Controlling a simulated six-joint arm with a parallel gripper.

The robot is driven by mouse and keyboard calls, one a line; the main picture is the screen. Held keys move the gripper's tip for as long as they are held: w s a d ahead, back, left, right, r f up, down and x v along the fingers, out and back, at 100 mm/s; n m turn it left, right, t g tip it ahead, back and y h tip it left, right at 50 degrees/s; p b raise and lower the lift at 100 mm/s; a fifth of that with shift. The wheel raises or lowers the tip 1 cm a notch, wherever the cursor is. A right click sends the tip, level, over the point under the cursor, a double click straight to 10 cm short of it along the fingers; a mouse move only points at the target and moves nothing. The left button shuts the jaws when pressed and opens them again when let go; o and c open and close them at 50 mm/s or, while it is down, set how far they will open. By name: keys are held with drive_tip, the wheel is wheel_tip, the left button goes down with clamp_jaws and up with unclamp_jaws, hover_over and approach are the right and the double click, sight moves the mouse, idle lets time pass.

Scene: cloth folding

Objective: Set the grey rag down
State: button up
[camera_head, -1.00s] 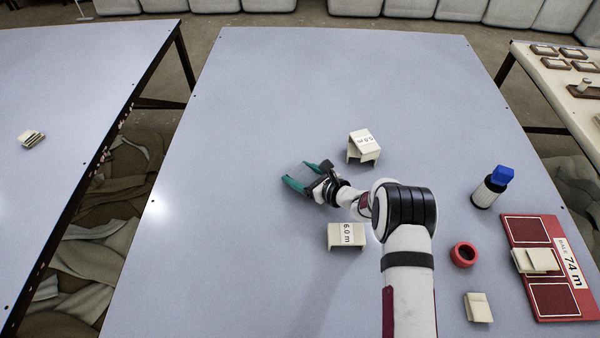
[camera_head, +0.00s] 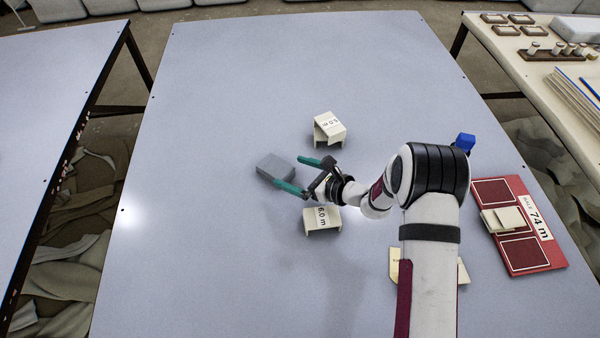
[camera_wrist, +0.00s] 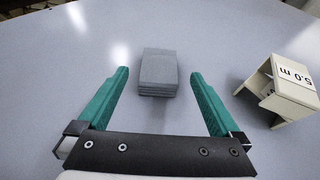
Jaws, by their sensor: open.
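The grey rag (camera_head: 275,167) lies on the table as a small folded stack of flat layers. My gripper (camera_head: 298,174) is open, with its green fingers spread and pointing at the rag. In the wrist view the rag (camera_wrist: 158,72) sits ahead of and between the two fingertips of my gripper (camera_wrist: 158,78). No contact between the fingers and the rag shows in the wrist view.
A cream block marked 5.0 m (camera_head: 329,128) stands behind my gripper, and one marked 6.0 m (camera_head: 322,220) stands in front of it. A red board (camera_head: 515,222) and a blue-topped bottle (camera_head: 465,141) are at the right. The table's left side (camera_head: 180,200) is clear.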

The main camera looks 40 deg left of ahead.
drive_tip(key=shift+v, duration=1.1)
drive_tip(key=s+d+r+n+g+h, duration=0.15)
drive_tip(key=s+d+r+n, duration=0.25)
drive_tip(key=d+r, duration=0.4)
drive_tip(key=s+d+r+n+g+h, duration=0.1)
drive_tip(key=s+d+r+n+h, duration=0.1)
drive_tip(key=s+d+r+n, duration=0.5)
drive_tip(key=s+d+r+t+h, duration=0.1)
drive_tip(key=s+d+h, duration=0.3)
drive_tip(key=d, duration=0.6)
drive_tip(key=s+d+r+n+t+h, duration=0.1)
drive_tip(key=s+d+h, duration=0.3)
drive_tip(key=d, duration=0.7)
drive_tip(key=shift+s+r, duration=0.2)
drive_tip(key=shift+s, duration=0.7)
drive_tip(key=shift+d, duration=0.1)
